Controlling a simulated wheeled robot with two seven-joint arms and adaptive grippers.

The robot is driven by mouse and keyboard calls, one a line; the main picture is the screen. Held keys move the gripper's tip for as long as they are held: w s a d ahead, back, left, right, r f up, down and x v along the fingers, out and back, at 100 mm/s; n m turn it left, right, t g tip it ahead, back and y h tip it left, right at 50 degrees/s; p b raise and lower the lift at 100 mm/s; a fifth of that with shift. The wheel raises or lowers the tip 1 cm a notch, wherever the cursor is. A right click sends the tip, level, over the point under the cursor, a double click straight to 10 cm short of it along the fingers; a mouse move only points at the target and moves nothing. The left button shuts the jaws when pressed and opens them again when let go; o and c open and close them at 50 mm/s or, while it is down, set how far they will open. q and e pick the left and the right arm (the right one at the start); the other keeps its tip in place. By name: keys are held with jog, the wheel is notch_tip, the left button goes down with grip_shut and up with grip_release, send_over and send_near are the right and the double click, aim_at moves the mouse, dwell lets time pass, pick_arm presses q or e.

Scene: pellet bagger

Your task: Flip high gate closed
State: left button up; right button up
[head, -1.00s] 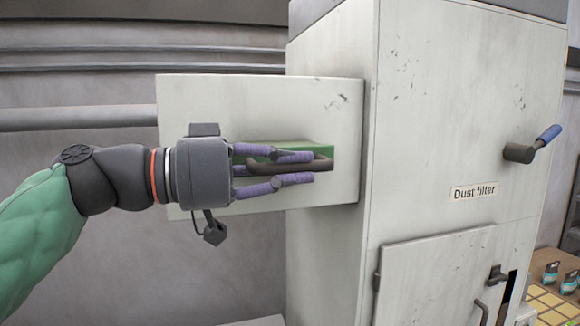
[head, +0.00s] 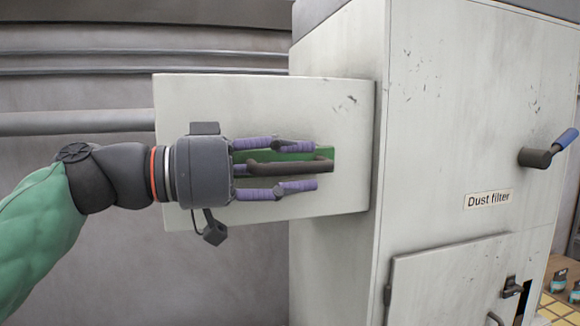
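The gate is a pale panel (head: 340,110) on the left side of the dust filter cabinet. It has a green recess (head: 305,157) with a dark bar handle (head: 318,166) across it. My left gripper (head: 306,167) is in front of the panel, with its purple fingers spread above and below the handle. The fingers are open and appear apart from the handle. The gripper body hides the left part of the panel. My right gripper is not in view.
The dust filter cabinet (head: 450,120) fills the right side, with a blue-tipped crank (head: 548,148) and a lower door (head: 440,280). Pipes (head: 80,122) run along the wall behind.

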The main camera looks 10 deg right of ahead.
pick_arm(q)
jog(key=shift+w+f, duration=0.25)
jog(key=shift+w, duration=0.6)
jog(key=shift+s+r, duration=0.15)
jog(key=shift+s, duration=0.35)
jog(key=shift+w+a, duration=0.15)
jog(key=shift+a, duration=0.1)
jog(key=a, duration=1.1)
jog(key=shift+s+a, duration=0.25)
jog(key=shift+s, duration=0.1)
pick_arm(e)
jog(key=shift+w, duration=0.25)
